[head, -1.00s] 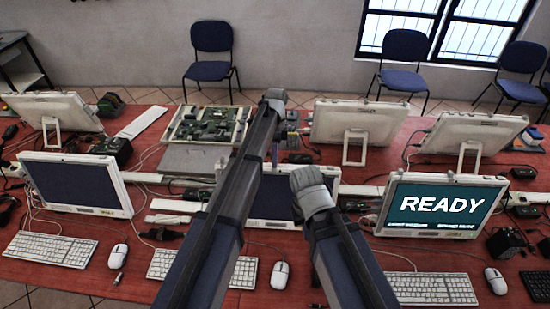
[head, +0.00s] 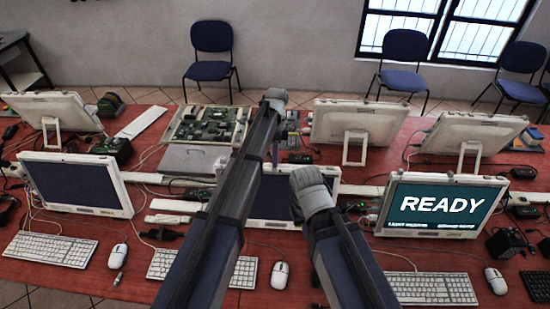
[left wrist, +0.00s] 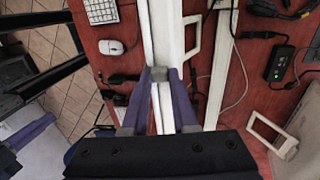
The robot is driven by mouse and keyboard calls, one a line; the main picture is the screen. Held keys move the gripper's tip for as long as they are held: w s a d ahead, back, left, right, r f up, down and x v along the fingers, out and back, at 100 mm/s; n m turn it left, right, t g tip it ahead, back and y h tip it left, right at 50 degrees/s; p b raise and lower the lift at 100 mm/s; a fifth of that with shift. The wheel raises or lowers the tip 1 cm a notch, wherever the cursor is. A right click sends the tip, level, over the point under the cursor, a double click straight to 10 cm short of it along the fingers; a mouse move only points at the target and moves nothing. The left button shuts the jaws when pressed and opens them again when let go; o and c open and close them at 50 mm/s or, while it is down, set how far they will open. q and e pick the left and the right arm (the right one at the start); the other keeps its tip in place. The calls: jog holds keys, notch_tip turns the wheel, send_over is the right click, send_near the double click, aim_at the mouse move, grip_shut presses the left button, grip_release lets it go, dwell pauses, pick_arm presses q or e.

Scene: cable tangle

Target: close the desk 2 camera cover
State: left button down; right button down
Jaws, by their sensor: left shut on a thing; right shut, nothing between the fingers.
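The middle front monitor (head: 266,205) has a dark screen and stands behind my two arms, which hide much of it. My left gripper (head: 275,97) reaches over it in the head view. In the left wrist view the left fingertips (left wrist: 158,73) are at the monitor's white top edge (left wrist: 158,25), shut on a small grey piece (left wrist: 157,75) that looks like the camera cover. I cannot tell whether the cover is open or closed. My right gripper (head: 308,178) is shut and empty, in front of the monitor's right part.
A monitor reading READY (head: 440,204) stands on the right and a dark one (head: 78,185) on the left. Keyboards (head: 48,248), mice and loose cables lie on the red desk (head: 330,285). An open circuit board unit (head: 207,125) and more monitors (head: 357,122) stand behind.

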pick_arm(q)
jog(key=shift+d, duration=1.25)
jog(key=c, duration=0.7)
grip_release()
jog(key=p+v, duration=0.7)
jog(key=v, duration=0.1)
jog(key=shift+p, duration=0.35)
jog(key=shift+f, duration=0.1)
jog(key=shift+s, duration=0.15)
